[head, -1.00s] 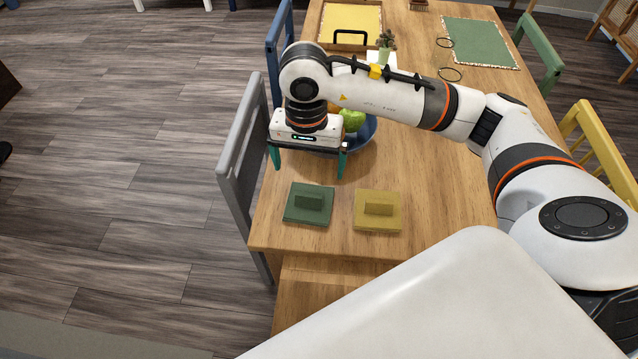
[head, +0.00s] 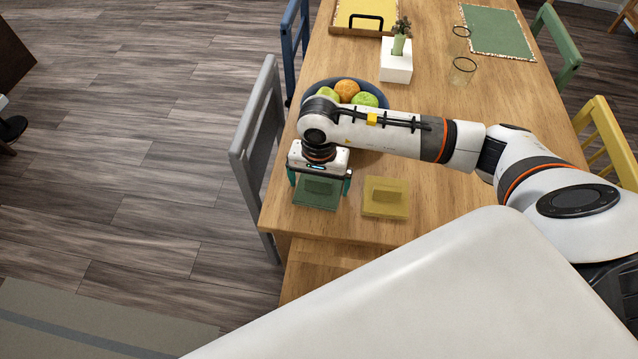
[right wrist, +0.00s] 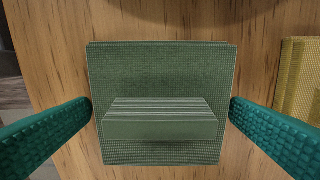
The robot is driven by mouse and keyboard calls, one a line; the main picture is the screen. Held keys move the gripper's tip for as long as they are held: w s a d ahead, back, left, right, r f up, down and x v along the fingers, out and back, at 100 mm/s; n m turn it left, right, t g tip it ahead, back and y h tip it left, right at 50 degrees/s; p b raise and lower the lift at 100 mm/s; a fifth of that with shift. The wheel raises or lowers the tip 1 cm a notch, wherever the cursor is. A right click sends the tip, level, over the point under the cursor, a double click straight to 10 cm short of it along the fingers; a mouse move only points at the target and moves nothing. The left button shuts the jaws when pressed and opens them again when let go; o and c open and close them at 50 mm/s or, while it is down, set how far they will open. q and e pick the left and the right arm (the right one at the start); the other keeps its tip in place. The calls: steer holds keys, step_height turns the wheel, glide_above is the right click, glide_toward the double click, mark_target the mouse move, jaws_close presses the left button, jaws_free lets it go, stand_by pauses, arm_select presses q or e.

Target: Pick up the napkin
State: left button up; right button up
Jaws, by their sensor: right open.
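A green napkin (head: 317,196) lies flat near the table's left front corner, with a raised folded block on top. In the right wrist view the green napkin (right wrist: 160,75) fills the middle, its raised fold (right wrist: 160,120) between the fingers. A yellow napkin (head: 385,197) of the same shape lies to its right; its edge also shows in the right wrist view (right wrist: 300,75). My right gripper (head: 319,190) is open over the green napkin, one teal finger on each side of the fold. I cannot tell how high the fingertips are. My left gripper is not in view.
A blue bowl of fruit (head: 378,88) stands just behind my right arm. Beyond it are a white planter (head: 396,68), glasses (head: 462,72), a yellow tray (head: 362,17) and a green placemat (head: 490,32). A grey chair (head: 256,150) stands at the left table edge.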

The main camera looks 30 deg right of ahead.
steer(key=c, duration=0.7)
